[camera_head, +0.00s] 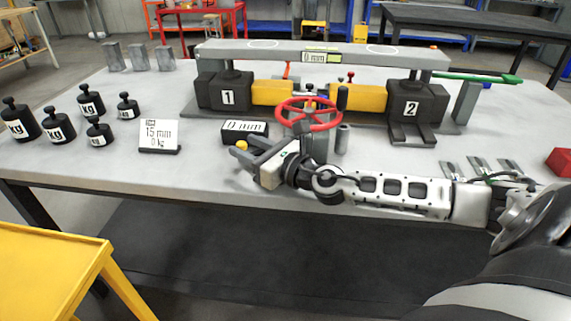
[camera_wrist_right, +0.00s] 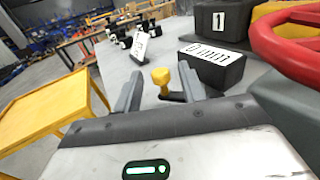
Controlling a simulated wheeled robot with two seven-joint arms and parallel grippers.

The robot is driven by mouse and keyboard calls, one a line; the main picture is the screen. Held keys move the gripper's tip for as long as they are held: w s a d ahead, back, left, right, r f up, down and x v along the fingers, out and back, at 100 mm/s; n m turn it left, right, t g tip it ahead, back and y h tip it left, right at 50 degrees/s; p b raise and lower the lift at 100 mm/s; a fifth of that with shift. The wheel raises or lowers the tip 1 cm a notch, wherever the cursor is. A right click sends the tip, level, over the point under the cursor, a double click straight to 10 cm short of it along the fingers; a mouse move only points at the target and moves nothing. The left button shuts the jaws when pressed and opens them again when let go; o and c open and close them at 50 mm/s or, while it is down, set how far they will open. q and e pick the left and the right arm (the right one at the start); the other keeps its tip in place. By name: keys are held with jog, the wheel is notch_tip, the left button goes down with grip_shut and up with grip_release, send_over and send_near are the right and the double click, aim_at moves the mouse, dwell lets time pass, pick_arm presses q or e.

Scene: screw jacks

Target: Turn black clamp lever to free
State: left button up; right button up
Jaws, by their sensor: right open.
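A short black lever (camera_wrist_right: 175,97) with a yellow knob on its end (camera_wrist_right: 160,76) sits at the table's front edge, below the black "0 mm" display block. In the head view the yellow knob (camera_head: 242,146) shows just beyond my right gripper's fingertips (camera_head: 252,152). My right gripper is open; in the right wrist view its two fingers (camera_wrist_right: 160,90) stand on either side of the knob with gaps. I cannot tell whether the knob is between them in depth. Another upright black handle (camera_head: 342,98) stands behind the red handwheel (camera_head: 308,113). My left gripper is not in view.
The "0 mm" display block (camera_head: 245,131) and the handwheel are close to my right gripper. Jacks 1 (camera_head: 224,92) and 2 (camera_head: 418,101) stand behind under a grey beam (camera_head: 320,56). Several black weights (camera_head: 58,125) and a "15 mm" sign (camera_head: 158,134) stand left.

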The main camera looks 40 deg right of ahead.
jog(key=b+v, duration=0.1)
jog(key=v, duration=0.7)
jog(key=shift+s+f+b, duration=0.15)
jog(key=shift+b, duration=0.25)
jog(key=v, duration=0.1)
jog(key=p+v, duration=0.2)
jog(key=shift+s+d+r, duration=0.2)
jog(key=shift+s+r, duration=0.1)
jog(key=shift+s, duration=0.05)
jog(key=shift+s+d+p, duration=0.15)
jog(key=shift+s+p, duration=0.35)
jog(key=shift+s, duration=0.1)
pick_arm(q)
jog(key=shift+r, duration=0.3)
pick_arm(e)
jog(key=shift+s+f, duration=0.15)
